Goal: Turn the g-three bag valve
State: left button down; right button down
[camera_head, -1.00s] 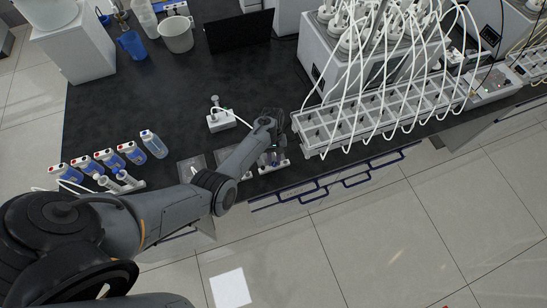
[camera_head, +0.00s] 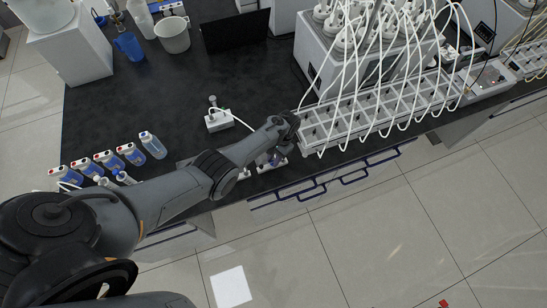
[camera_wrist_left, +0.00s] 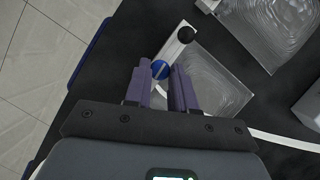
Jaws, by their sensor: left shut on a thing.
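My left gripper (camera_head: 277,158) reaches over the front edge of the bench in the head view. In the left wrist view its two purple fingers (camera_wrist_left: 160,75) are close together around a blue round valve knob (camera_wrist_left: 160,69), shut on it. The knob sits on a white valve strip (camera_wrist_left: 172,50) beside a clear, silvery bag (camera_wrist_left: 205,80). A black knob (camera_wrist_left: 187,34) is farther along the strip. No g-three label is readable. My right gripper is out of view.
A white rack (camera_head: 335,128) with several looped tubes stands just right of the gripper. A small white box (camera_head: 219,121) is behind the arm. Several bottles (camera_head: 152,145) stand at the left. Blue rails (camera_head: 330,184) run along the bench front.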

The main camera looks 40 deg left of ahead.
pick_arm(q)
jog(key=shift+m, duration=0.5)
jog(key=c, duration=1.2)
grip_release()
jog(key=shift+d+p+v, duration=0.1)
jog(key=shift+p+v, duration=0.25)
jog(key=shift+v, duration=2.35)
jog(key=shift+d+p+v, duration=0.15)
jog(key=shift+p+v, duration=0.15)
jog(key=shift+v, duration=2.4)
